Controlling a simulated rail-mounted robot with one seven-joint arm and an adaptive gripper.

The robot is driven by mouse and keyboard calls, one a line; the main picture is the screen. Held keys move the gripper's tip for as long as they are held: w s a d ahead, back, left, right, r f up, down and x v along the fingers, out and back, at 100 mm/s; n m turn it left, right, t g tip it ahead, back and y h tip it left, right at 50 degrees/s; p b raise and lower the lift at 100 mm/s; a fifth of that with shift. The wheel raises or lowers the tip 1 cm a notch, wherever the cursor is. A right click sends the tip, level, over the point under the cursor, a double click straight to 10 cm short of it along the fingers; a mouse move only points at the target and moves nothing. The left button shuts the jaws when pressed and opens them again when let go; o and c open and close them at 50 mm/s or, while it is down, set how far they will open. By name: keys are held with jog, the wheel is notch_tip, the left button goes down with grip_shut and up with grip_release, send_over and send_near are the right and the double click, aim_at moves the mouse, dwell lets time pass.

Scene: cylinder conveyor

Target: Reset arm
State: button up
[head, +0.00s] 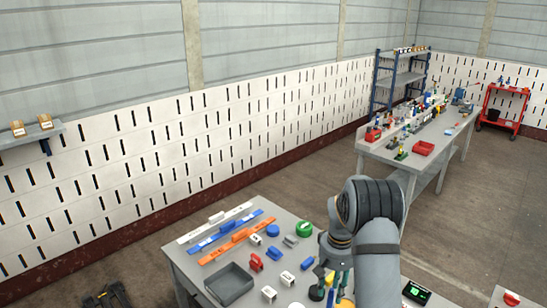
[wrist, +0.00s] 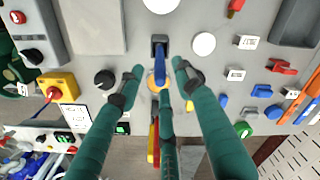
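My gripper (wrist: 160,80) shows in the wrist view with its teal fingers spread apart, pointing at a grey work table (wrist: 125,75). A blue lever-like part (wrist: 160,66) on a dark block shows between the fingertips; I see no finger closed on it, and contact cannot be told. In the head view my arm (head: 374,225) reaches over the table (head: 187,265) at lower centre, and its forearm and wrist hide part of the tabletop. The teal fingers (head: 338,283) show only partly there.
The table holds a dark tray (head: 230,284), blue and orange rails (head: 237,240), a green round part (head: 305,228) and several small blocks. In the wrist view a yellow switch box (wrist: 57,86) lies left of the fingers. A long bench (head: 400,152) and red cart (head: 503,108) stand farther back.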

notch_tip(320, 180, up, 5)
jog(key=shift+w+f+p, duration=0.1)
jog(key=shift+f+p, duration=0.05)
jog(key=shift+p, duration=1.1)
jog(key=s+r+b, duration=0.3)
jog(key=s, duration=0.2)
jog(key=shift+s+a+r, duration=0.15)
jog(key=shift+s+a, duration=0.1)
jog(key=shift+a, duration=0.15)
